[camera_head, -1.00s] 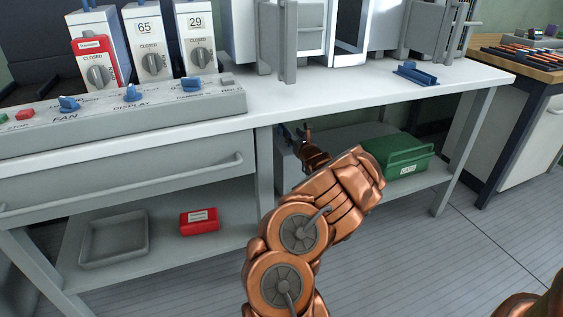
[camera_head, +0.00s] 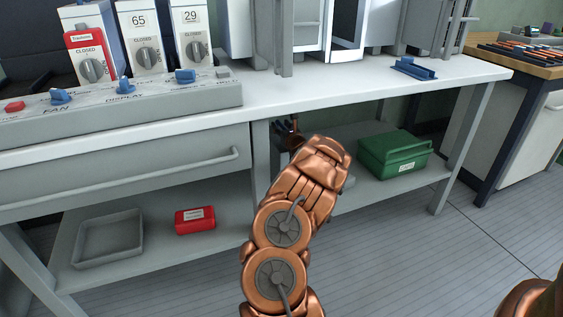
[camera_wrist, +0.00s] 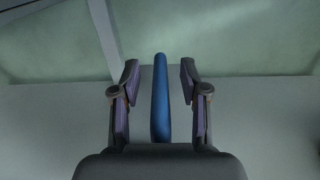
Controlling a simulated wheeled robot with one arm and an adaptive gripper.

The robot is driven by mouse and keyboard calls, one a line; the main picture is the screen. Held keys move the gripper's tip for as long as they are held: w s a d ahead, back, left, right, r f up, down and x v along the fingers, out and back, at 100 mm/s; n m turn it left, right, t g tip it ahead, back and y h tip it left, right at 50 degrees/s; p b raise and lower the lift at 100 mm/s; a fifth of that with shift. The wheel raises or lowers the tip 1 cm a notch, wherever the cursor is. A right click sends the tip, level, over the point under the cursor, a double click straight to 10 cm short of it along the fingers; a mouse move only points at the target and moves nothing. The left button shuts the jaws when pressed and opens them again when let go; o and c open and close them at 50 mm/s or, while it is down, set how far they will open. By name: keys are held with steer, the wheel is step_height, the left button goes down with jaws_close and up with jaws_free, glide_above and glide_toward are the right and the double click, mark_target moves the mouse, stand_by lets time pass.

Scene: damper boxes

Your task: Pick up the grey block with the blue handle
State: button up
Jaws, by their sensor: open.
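The blue handle (camera_wrist: 160,105) stands upright between the two fingers of my gripper (camera_wrist: 160,72) in the wrist view. A small gap shows on each side, so the fingers are around it but apart from it. A plain grey surface lies beneath; I cannot tell how much of it is the block. In the head view my gripper (camera_head: 293,132) reaches under the white bench to the lower shelf. My arm hides most of the block there.
A green box (camera_head: 394,157) sits on the shelf to the right. A red box (camera_head: 195,220) and a grey tray (camera_head: 108,239) are on the left lower shelf. The white bench top (camera_head: 310,98) overhangs my gripper. A blue-handled piece (camera_head: 415,70) lies on it.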

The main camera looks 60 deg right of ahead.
steer(key=shift+c, duration=0.3)
jaws_close()
steer(key=shift+r, duration=0.1)
stand_by(0.5)
